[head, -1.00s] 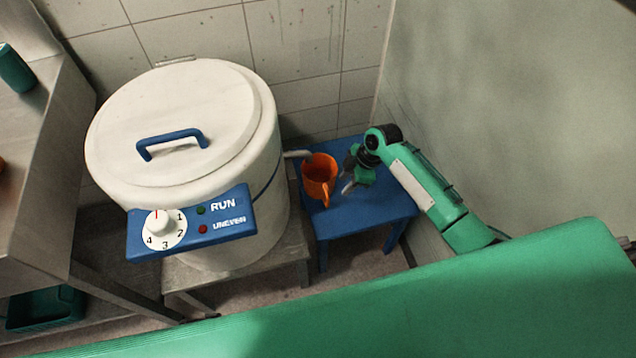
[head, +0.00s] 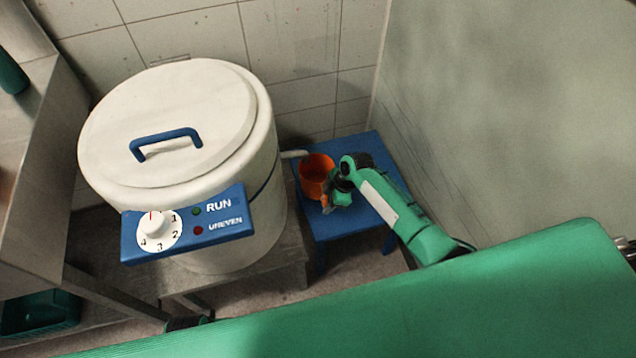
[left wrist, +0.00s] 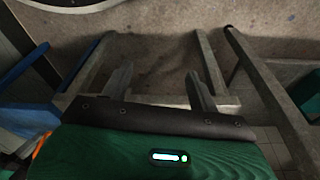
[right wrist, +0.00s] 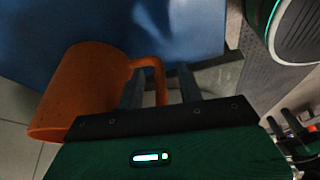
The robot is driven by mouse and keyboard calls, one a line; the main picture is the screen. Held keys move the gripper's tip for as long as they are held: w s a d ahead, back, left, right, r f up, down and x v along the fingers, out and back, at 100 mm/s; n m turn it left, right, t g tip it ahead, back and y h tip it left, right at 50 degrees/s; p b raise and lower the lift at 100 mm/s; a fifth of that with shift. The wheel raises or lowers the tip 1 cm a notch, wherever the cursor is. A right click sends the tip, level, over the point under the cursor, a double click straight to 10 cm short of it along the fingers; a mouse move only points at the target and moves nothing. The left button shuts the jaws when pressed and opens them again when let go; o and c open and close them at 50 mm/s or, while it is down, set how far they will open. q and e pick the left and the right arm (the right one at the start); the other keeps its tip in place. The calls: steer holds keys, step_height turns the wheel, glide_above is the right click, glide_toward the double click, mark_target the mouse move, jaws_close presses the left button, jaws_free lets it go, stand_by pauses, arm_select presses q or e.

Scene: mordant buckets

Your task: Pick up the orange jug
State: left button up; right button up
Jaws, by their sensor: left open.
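The orange jug (head: 314,172) stands on the blue stool (head: 345,222), beside the white drum's spout. My right gripper (head: 328,196) is at the jug's near right side and hides its handle in the head view. In the right wrist view the jug (right wrist: 85,85) lies left of the fingers, with its handle (right wrist: 157,72) between them. The right fingers (right wrist: 160,85) are apart, with a gap between the handle and the right-hand finger. My left gripper (left wrist: 160,82) is open and empty, above the floor and a grey frame.
The large white drum (head: 175,120) with a blue handle and control panel (head: 188,226) stands left of the stool on a grey stand (head: 265,270). Its spout (head: 294,154) reaches toward the jug. A wall (head: 470,120) rises at the right. A metal counter is at the left.

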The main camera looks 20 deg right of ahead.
jaws_close()
steer(key=shift+r, duration=0.1)
steer(key=shift+r, duration=0.15)
stand_by(0.3)
